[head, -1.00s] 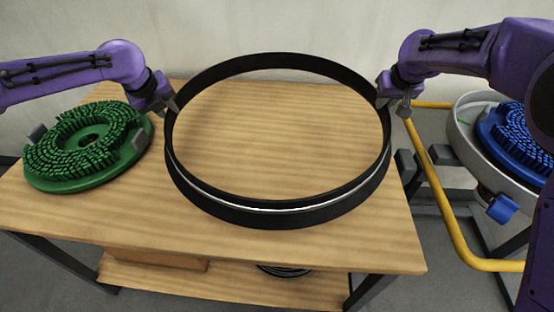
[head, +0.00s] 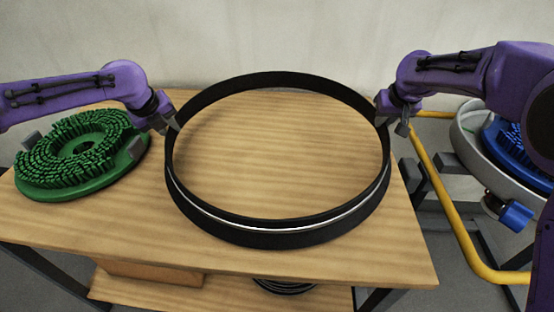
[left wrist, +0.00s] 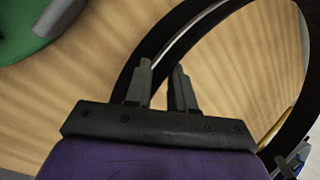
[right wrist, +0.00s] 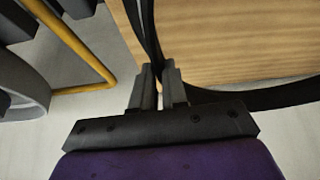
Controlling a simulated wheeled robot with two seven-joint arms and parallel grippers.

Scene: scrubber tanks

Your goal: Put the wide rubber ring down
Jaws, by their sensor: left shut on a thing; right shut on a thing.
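The wide rubber ring (head: 280,236) is a large black hoop with a thin pale line around its wall. It is level, over the middle of the wooden table; I cannot tell whether its underside touches the top. My left gripper (head: 174,123) is shut on the ring's left wall, which runs between its fingers in the left wrist view (left wrist: 162,75). My right gripper (head: 383,108) is shut on its right wall, also seen in the right wrist view (right wrist: 159,72). The fingers hide the gripped parts of the wall.
A green brush disc (head: 80,160) lies on the table (head: 50,222) left of the ring. At right, off the table, are a yellow rail (head: 437,195) and a grey pan (head: 468,145) with a blue brush (head: 508,140). A box (head: 150,272) is on the lower shelf. Bare tabletop shows inside the ring.

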